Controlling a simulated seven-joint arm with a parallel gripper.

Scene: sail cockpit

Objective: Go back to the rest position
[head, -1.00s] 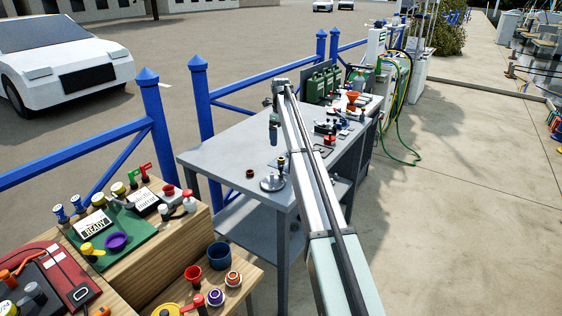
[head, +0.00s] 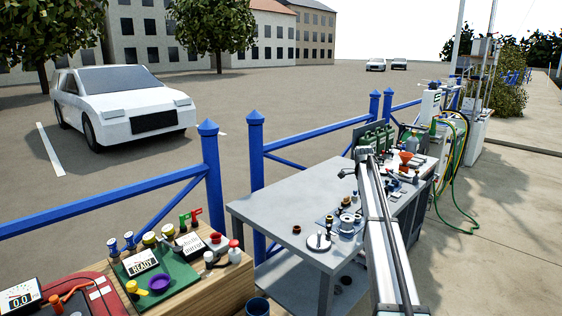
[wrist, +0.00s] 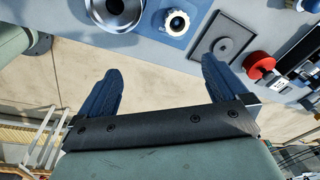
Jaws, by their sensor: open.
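My arm reaches out over the grey workbench (head: 275,205) in the head view. The fingers of my gripper are hard to make out there. In the wrist view, my gripper (wrist: 160,85) has its two dark blue fingers spread wide apart, with nothing between them. Pale floor shows through the gap. The bench edge with its parts lies beyond the fingertips, apart from them.
On the bench in the wrist view are a metal ring part (wrist: 118,12), a white-and-brass fitting (wrist: 176,22), a dark square plate (wrist: 225,40) and a red knob (wrist: 260,62). In the head view, a blue fence (head: 215,170) runs behind the bench; a wooden case (head: 235,285) stands at lower left.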

